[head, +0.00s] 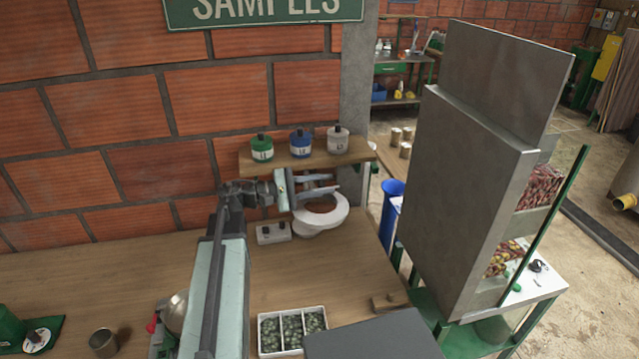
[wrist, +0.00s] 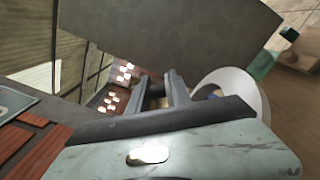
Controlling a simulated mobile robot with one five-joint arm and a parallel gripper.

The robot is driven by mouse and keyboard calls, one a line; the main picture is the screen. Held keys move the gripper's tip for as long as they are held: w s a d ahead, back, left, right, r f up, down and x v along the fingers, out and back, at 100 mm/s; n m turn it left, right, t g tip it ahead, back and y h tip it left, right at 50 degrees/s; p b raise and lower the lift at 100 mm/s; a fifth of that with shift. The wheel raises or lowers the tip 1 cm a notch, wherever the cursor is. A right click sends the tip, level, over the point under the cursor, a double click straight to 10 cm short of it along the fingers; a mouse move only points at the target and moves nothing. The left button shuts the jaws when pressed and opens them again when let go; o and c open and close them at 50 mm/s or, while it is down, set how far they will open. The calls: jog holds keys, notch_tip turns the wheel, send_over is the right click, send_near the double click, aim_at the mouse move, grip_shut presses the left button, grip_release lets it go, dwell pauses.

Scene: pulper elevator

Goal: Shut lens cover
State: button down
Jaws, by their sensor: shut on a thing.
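The magnifier with a white ring (head: 331,221) stands at the back of the wooden bench, below the shelf; its brownish lens shows inside the ring. My gripper (head: 334,184) is just above the ring's back edge, reaching in from the left with its fingers pointing right. It is shut on a small greyish piece, which seems to be the raised lens cover (head: 314,183); the fingers hide most of it. In the wrist view, a dark piece shows between my fingertips (wrist: 160,84), and the white ring (wrist: 258,97) lies close on the right, partly behind a finger.
The shelf (head: 294,163) with green, blue and white jars is close above my gripper. A switch box (head: 272,233) stands left of the ring. A divided tray (head: 292,311) lies in front. A tall grey cabinet (head: 455,190) stands right; it fills the wrist view's top (wrist: 175,40).

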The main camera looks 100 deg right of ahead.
jog(key=shift+s+a+f, duration=0.1)
jog(key=shift+a+f, duration=0.25)
jog(key=shift+f, duration=0.05)
jog(key=c, duration=1.4)
grip_release()
jog(key=shift+c, duration=0.2)
jog(key=shift+o, duration=0.8)
jog(key=shift+s, duration=0.2)
jog(key=shift+w, duration=0.1)
jog(key=w, duration=0.8)
jog(key=shift+d, duration=0.2)
jog(key=w, duration=0.9)
jog(key=shift+d, duration=0.15)
jog(key=shift+s, duration=0.1)
